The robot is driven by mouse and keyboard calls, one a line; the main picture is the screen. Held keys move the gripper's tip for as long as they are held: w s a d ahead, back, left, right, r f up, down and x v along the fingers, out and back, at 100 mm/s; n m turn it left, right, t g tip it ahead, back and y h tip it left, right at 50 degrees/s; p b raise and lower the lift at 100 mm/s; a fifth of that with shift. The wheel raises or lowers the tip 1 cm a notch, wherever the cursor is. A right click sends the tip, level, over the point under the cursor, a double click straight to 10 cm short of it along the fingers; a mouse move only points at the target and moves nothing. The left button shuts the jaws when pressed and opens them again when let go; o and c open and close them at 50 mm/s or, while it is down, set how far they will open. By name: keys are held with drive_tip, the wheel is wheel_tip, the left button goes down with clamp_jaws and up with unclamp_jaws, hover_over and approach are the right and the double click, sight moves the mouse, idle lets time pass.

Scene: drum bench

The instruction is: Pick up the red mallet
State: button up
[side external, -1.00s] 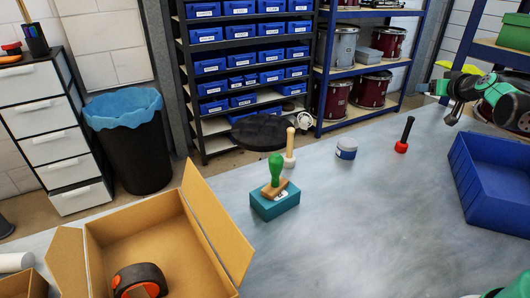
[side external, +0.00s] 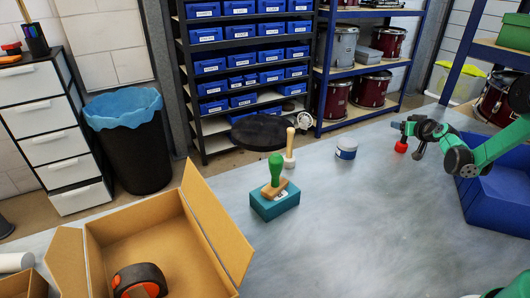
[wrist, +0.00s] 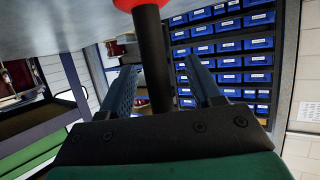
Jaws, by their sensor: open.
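The red mallet (side external: 401,147) stands head-down on the bench at the right in the side external view, its black handle largely hidden by my gripper (side external: 406,135). In the wrist view the red head (wrist: 139,4) is at the top edge and the black handle (wrist: 155,50) runs down between the two fingers of my gripper (wrist: 160,65). The fingers are apart, one on each side of the handle. I cannot tell whether either finger touches it.
A blue bin (side external: 500,212) stands right of the mallet, under my arm. An open cardboard box (side external: 215,240) is at front left. The middle bench is clear.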

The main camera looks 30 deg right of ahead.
clamp_jaws()
idle(0.4)
